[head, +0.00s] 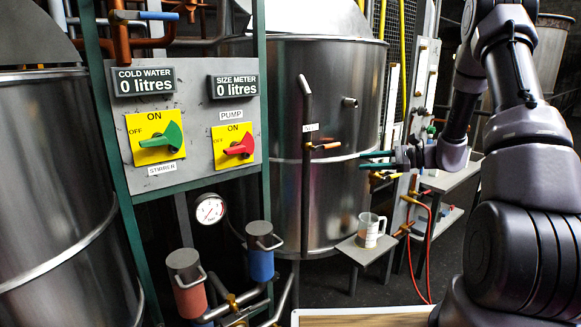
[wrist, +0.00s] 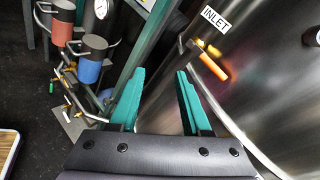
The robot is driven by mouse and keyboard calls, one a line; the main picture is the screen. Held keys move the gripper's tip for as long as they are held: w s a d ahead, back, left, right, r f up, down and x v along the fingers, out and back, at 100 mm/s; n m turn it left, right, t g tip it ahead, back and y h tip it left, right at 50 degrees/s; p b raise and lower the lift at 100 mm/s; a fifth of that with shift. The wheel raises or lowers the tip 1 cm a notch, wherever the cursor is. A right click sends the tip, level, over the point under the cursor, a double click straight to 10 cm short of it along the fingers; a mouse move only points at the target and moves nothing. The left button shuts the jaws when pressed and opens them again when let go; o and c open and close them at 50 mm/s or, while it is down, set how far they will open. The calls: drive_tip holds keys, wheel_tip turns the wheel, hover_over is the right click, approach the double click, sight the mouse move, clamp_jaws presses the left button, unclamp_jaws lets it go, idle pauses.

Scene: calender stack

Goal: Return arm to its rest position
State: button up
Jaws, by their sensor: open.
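My gripper (head: 378,160) is in the head view at the right of the middle, held out in front of the large steel tank (head: 350,90). Its two teal fingers show in the wrist view (wrist: 158,102), spread apart with nothing between them. The inlet valve with an orange handle (wrist: 212,65) is beyond the fingertips in the wrist view, on the tank wall under an INLET label (wrist: 214,17). The same valve handle (head: 325,146) shows left of my gripper in the head view, apart from it. My arm reaches in from the right side.
A control panel (head: 190,110) with a green stirrer switch (head: 168,138) and a red pump switch (head: 240,147) stands at the left. A jug (head: 370,230) sits on a small stand (head: 368,250) below my gripper. Red hoses (head: 428,250) hang at the right.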

drive_tip(key=s+a+r+n+g+h, duration=0.3)
drive_tip(key=s+a+r+n, duration=0.15)
drive_tip(key=s+r, duration=0.4)
drive_tip(key=s+d+r+n+t+h, duration=0.2)
drive_tip(key=s+r+n+h, duration=0.2)
drive_tip(key=s, duration=0.7)
drive_tip(key=s+d+r+n+t+h, duration=0.2)
drive_tip(key=s+r+n+t+h, duration=0.1)
drive_tip(key=s+r+h, duration=0.3)
drive_tip(key=s+r+n, duration=0.1)
drive_tip(key=s+r, duration=0.1)
drive_tip(key=s, duration=0.2)
drive_tip(key=shift+s+d+r, duration=0.3)
drive_tip(key=shift+s+d, duration=0.05)
drive_tip(key=shift+d, duration=0.05)
drive_tip(key=shift+a, duration=0.1)
